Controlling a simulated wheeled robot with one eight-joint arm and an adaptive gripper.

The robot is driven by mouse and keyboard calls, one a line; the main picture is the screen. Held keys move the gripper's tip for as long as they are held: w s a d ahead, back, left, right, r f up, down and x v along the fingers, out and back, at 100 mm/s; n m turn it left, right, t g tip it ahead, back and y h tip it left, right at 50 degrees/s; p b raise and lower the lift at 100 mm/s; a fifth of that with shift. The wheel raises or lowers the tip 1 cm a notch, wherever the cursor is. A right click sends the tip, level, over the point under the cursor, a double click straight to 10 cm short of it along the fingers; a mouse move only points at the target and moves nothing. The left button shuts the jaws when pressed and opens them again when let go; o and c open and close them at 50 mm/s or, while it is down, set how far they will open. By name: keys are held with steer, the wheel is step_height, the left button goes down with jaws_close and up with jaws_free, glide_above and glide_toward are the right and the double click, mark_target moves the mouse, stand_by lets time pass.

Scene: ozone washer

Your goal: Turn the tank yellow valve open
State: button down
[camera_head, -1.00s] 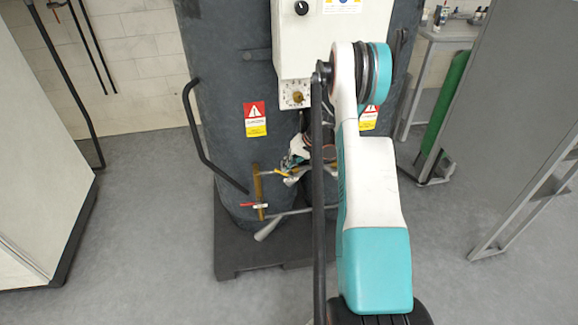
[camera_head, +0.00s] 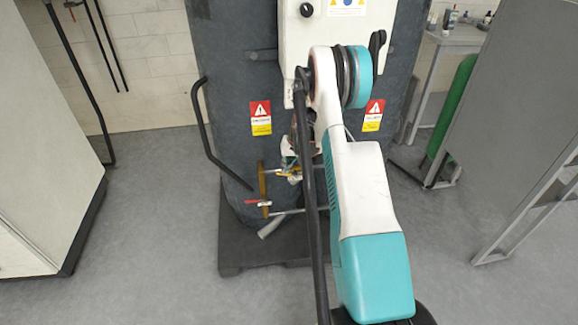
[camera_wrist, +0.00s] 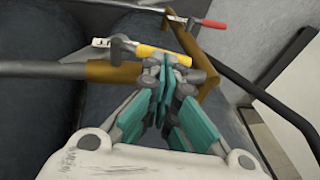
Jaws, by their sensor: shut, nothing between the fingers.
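The yellow valve handle (camera_wrist: 165,53) lies across the brass pipework in the wrist view, joined to a grey stem on its left. It also shows small at the tank's lower front (camera_head: 281,173) in the head view, partly behind my arm. My gripper (camera_wrist: 167,72) has its teal fingers together, with nothing visible between them. The fingertips are right by the handle's right half; whether they touch it I cannot tell. In the head view my gripper is mostly hidden behind my arm. The dark grey tank (camera_head: 223,120) stands upright.
A red-handled valve (camera_wrist: 214,24) sits farther along the brass pipe (camera_head: 263,184). A black rail (camera_head: 205,130) curves beside the tank. A white cabinet (camera_head: 45,140) stands left, a grey panel (camera_head: 500,130) right. The floor in front of the tank's base is clear.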

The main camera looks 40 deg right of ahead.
steer(key=shift+w+a+f+g+h, duration=0.3)
steer(key=shift+a+h, duration=0.2)
steer(key=shift+h, duration=0.1)
steer(key=shift+f, duration=0.25)
steer(key=shift+a+f+b, duration=0.1)
steer(key=shift+a+b, duration=0.05)
steer(key=shift+b, duration=0.15)
